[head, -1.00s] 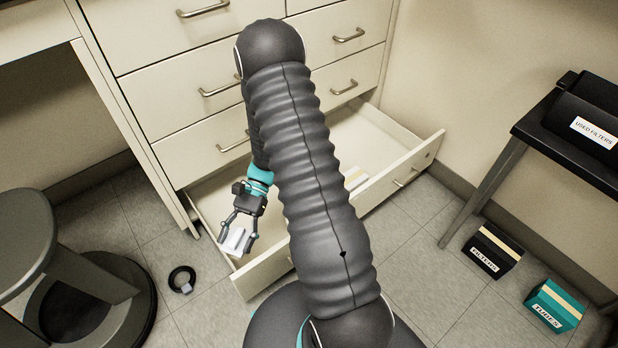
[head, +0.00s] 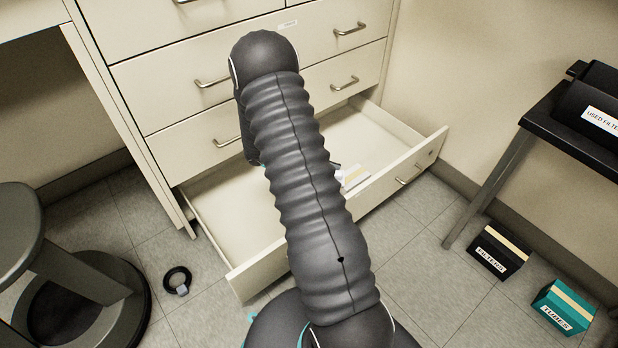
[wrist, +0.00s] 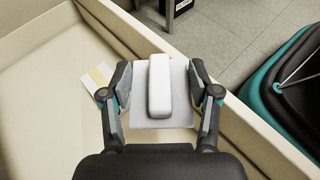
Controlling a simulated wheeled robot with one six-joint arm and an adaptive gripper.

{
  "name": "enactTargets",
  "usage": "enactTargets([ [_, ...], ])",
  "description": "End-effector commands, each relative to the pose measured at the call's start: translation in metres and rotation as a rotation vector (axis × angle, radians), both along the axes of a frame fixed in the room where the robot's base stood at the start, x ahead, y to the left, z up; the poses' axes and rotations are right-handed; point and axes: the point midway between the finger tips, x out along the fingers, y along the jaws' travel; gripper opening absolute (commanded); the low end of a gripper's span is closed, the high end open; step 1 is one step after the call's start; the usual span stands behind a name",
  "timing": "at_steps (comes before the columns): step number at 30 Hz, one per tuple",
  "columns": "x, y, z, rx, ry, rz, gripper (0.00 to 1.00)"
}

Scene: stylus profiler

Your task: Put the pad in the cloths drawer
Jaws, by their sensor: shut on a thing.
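The pad (wrist: 183,105), a pale flat square with a white raised bar on top, is between the fingers of my gripper (wrist: 161,76) in the wrist view. My gripper is shut on it. They are over the inside of the open bottom drawer (wrist: 62,110), near its front wall. I cannot tell whether the pad touches the drawer floor. In the head view my arm hides most of the gripper and pad. The open drawer (head: 235,215) shows on both sides of the arm.
A pale item with a yellow band (wrist: 97,82) lies in the drawer, left of my gripper. A black filters box (head: 495,252) and a teal tubes box (head: 563,307) stand on the floor at right.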

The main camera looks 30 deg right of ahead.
Motion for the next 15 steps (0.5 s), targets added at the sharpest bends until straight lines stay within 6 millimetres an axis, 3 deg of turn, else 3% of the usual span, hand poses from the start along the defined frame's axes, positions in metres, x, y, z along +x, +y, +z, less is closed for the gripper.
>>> enactTargets([
  [3, 0.031, -0.024, -0.012, -0.001, -0.002, 0.159, 0.00],
  [6, 0.052, -0.036, -0.017, -0.001, -0.002, 0.256, 0.00],
  [11, 0.068, -0.044, -0.023, 0.000, 0.000, 0.330, 0.00],
  [15, 0.070, -0.044, -0.046, 0.001, 0.002, 0.340, 0.00],
])
